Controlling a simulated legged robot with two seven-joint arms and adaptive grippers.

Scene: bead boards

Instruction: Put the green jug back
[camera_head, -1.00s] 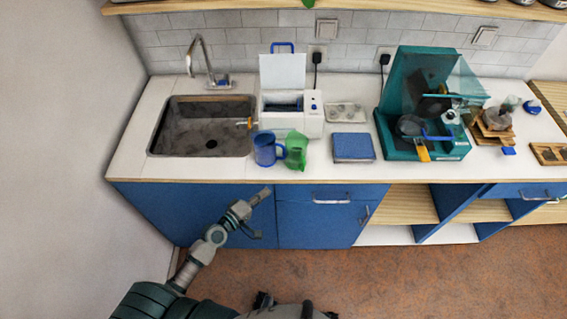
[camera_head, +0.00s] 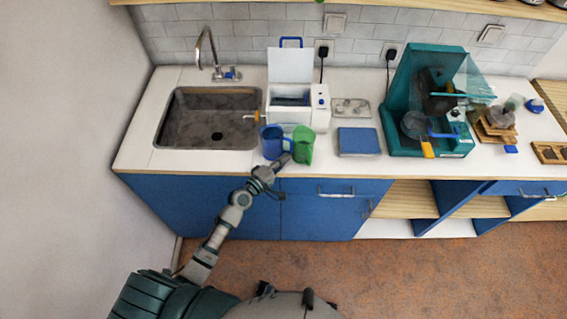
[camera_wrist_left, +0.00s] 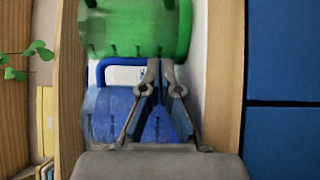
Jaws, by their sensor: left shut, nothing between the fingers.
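The green jug (camera_head: 303,146) stands on the white counter near its front edge, right beside a blue jug (camera_head: 271,141). In the left wrist view the green jug (camera_wrist_left: 130,28) fills the top, with the blue jug (camera_wrist_left: 110,112) below it. My left gripper (camera_head: 283,160) reaches up from below to the counter edge, in front of the two jugs. Its fingers are shut and empty; in the left wrist view the fingertips (camera_wrist_left: 161,64) point at the lower part of the green jug. I cannot tell whether they touch it. My right gripper is not in view.
A sink (camera_head: 208,128) with a tap lies left of the jugs. A white machine with a raised lid (camera_head: 291,68) stands behind them. A blue box (camera_head: 358,141) and a teal machine (camera_head: 405,98) stand to the right. Blue cabinet fronts (camera_head: 330,215) lie below the counter.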

